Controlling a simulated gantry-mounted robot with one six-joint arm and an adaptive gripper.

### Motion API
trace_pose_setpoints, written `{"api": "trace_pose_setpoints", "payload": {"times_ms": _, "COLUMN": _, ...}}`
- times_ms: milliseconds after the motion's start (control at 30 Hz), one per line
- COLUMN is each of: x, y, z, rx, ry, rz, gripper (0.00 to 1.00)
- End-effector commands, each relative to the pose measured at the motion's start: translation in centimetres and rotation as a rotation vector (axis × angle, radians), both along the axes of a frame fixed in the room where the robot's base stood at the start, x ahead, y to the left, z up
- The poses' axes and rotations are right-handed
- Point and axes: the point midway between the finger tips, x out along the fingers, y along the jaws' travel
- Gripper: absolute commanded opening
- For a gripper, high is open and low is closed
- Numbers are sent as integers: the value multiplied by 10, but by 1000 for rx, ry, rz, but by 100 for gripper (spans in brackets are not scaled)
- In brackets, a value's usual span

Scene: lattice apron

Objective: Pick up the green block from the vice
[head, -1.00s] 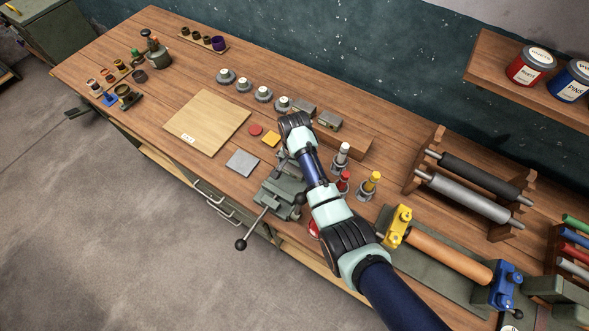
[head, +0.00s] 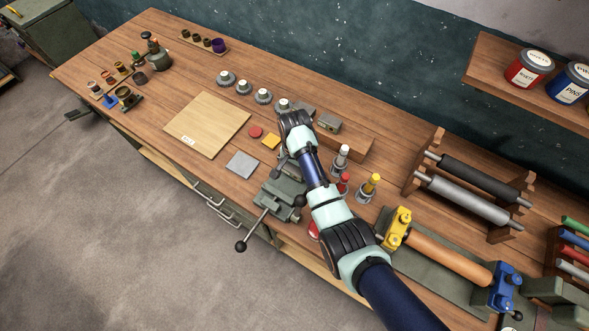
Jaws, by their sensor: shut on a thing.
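The grey-green vice (head: 276,199) is mounted at the front edge of the workbench, with its long handle bar hanging out over the edge. My arm reaches in from the lower right and its wrist is above the back of the vice. My gripper (head: 284,160) points down at the vice's jaw end. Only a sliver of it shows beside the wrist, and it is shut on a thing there. I do not see the green block; my wrist and forearm cover that spot, and the fingertips are hidden too.
A wooden board (head: 207,124), a grey square plate (head: 242,164), and red and yellow pieces lie left of the vice. Small bottles (head: 369,187) stand close right of my forearm. A wooden block (head: 346,144) lies behind. A roller rack (head: 468,183) stands further right.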

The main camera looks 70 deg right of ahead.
Motion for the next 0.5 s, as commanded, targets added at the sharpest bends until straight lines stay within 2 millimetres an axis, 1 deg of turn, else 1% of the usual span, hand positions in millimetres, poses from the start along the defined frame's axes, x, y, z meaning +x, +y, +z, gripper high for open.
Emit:
{"api": "trace_pose_setpoints", "payload": {"times_ms": 33, "x": 1, "y": -1, "z": 12, "rx": -5, "ry": -4, "rz": 0, "gripper": 13}}
{"api": "trace_pose_setpoints", "payload": {"times_ms": 167, "x": 2, "y": -2, "z": 42, "rx": -6, "ry": -5, "rz": 0, "gripper": 13}}
{"api": "trace_pose_setpoints", "payload": {"times_ms": 267, "x": 2, "y": -2, "z": 72, "rx": -6, "ry": -6, "rz": 0, "gripper": 13}}
{"api": "trace_pose_setpoints", "payload": {"times_ms": 367, "x": 2, "y": -2, "z": 105, "rx": -7, "ry": -6, "rz": 0, "gripper": 13}}
{"api": "trace_pose_setpoints", "payload": {"times_ms": 400, "x": 1, "y": -1, "z": 128, "rx": -5, "ry": -4, "rz": 0, "gripper": 13}}
{"api": "trace_pose_setpoints", "payload": {"times_ms": 433, "x": 1, "y": -1, "z": 139, "rx": -4, "ry": -3, "rz": 0, "gripper": 13}}
{"api": "trace_pose_setpoints", "payload": {"times_ms": 500, "x": 0, "y": 0, "z": 155, "rx": -1, "ry": -2, "rz": 0, "gripper": 13}}
